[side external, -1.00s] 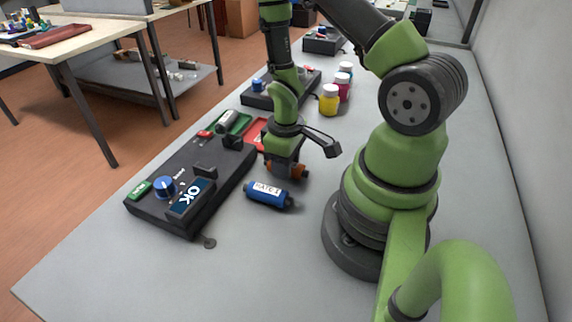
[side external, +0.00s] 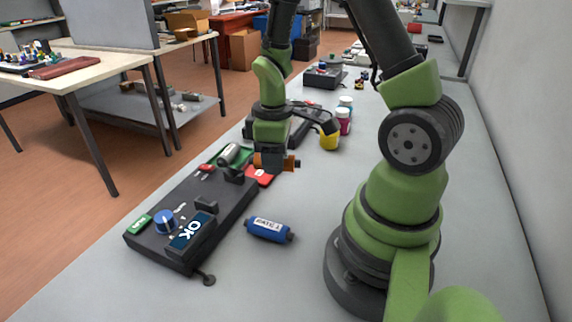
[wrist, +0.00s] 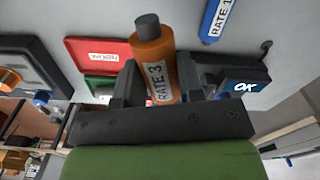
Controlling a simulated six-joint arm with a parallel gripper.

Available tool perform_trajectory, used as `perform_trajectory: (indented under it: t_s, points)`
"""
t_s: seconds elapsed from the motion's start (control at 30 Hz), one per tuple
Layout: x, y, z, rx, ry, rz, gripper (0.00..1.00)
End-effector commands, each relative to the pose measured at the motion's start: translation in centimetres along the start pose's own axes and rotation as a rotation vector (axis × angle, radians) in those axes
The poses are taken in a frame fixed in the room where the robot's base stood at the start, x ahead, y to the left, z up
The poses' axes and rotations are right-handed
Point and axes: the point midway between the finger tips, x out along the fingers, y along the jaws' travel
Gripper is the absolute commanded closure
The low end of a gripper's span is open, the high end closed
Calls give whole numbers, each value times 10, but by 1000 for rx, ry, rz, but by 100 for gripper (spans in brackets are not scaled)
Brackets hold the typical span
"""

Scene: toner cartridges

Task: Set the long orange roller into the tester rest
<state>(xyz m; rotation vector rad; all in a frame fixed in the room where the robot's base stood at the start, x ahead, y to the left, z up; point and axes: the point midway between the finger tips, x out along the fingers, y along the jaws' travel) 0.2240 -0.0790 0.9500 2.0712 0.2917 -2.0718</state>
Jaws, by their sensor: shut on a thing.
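My gripper (side external: 272,160) is shut on the orange roller (side external: 289,163) and holds it raised above the table. In the wrist view my gripper (wrist: 158,80) has the orange roller (wrist: 152,52) between its fingers, with a "RATE 3" label and a dark end cap showing. The rest looks empty. The display also shows in the wrist view (wrist: 243,87).
A blue "RATE 1" roller (side external: 268,230) lies on the table right of the tester. A red tray (side external: 259,177) and a green tray (side external: 242,163) with a grey roller sit at the tester's far end. Colored bottles (side external: 329,140) stand behind. The front table is clear.

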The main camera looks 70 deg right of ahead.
Motion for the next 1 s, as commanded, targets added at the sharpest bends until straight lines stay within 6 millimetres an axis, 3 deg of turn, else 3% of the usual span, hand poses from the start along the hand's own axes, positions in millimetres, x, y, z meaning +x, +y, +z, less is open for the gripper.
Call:
perform_trajectory:
  t_s: [0.3,0.5,0.73,1.0]
  points:
    - [-6,-7,-74,-815,2,2,89]
    - [-10,-16,-102,-1163,1,0,89]
    - [-8,-20,-111,-1293,0,-1,89]
    - [14,-20,-110,-1293,0,-1,89]
